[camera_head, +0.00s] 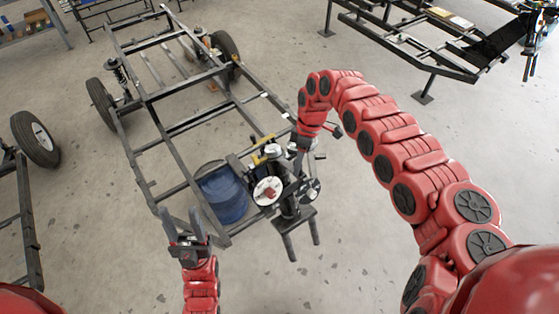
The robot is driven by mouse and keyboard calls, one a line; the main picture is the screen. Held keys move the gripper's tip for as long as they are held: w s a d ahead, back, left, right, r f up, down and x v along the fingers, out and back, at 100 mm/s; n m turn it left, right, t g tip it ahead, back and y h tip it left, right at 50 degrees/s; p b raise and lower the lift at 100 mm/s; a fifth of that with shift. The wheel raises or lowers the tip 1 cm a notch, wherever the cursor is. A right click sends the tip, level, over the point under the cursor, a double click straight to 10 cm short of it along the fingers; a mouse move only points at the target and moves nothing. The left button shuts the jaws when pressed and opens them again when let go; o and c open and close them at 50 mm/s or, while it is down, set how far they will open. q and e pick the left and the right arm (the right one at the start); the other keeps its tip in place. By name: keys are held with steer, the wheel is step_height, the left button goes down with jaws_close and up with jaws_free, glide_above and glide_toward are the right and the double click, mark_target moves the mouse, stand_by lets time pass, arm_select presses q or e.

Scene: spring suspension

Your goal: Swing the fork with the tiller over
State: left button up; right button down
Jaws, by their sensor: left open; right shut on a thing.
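The fork (290,244) shows as two dark parallel prongs pointing toward the bottom of the picture, on a dark upright machine (290,203) at the near right corner of the frame. My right gripper (300,147) is at the upper part of this machine, shut on a part there that I take to be the tiller. The gripper and arm hide most of that part. My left gripper (187,226) is open and empty, at the near left end of the frame, apart from the fork.
A black vehicle frame (172,93) with wheels and springs stretches away behind. A blue drum (222,196) stands left of the machine. The floor right of the fork is clear.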

steer(key=shift+d, duration=0.1)
stand_by(0.3)
steer(key=c, duration=0.6)
jaws_free()
steer(key=shift+b+v, duration=2.4)
steer(key=shift+v, duration=6.35)
steer(key=shift+w+f, duration=0.1)
steer(key=shift+w, duration=0.05)
